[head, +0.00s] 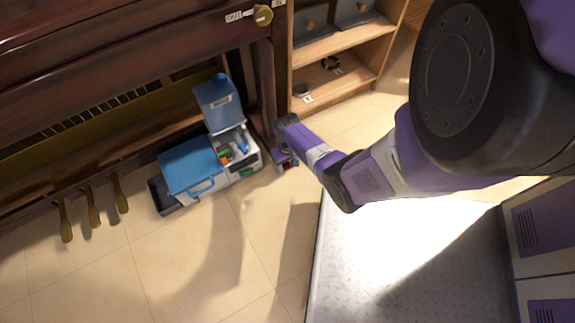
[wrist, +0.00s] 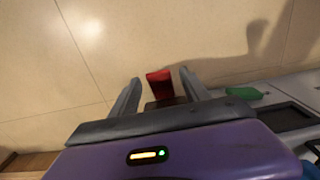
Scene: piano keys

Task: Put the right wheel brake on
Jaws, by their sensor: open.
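A blue and grey wheeled cart (head: 192,168) stands on the floor against the piano, with a raised blue lid (head: 218,100) and a side handle. A red tab (wrist: 160,82), which looks like a wheel brake, shows in the wrist view and as a small red patch in the head view (head: 286,167). A green tab (wrist: 245,93) sits on the cart's lower edge, also in the head view (head: 248,171). My gripper (wrist: 161,77) is open, low by the cart's right end, with the red tab between its fingers. I cannot tell whether they touch it. The cart's wheels are hidden.
The dark wooden piano (head: 110,60) has brass pedals (head: 93,207) near the floor. A wooden shelf (head: 335,45) stands behind my gripper. Tiled floor (head: 150,265) in front of the cart is clear.

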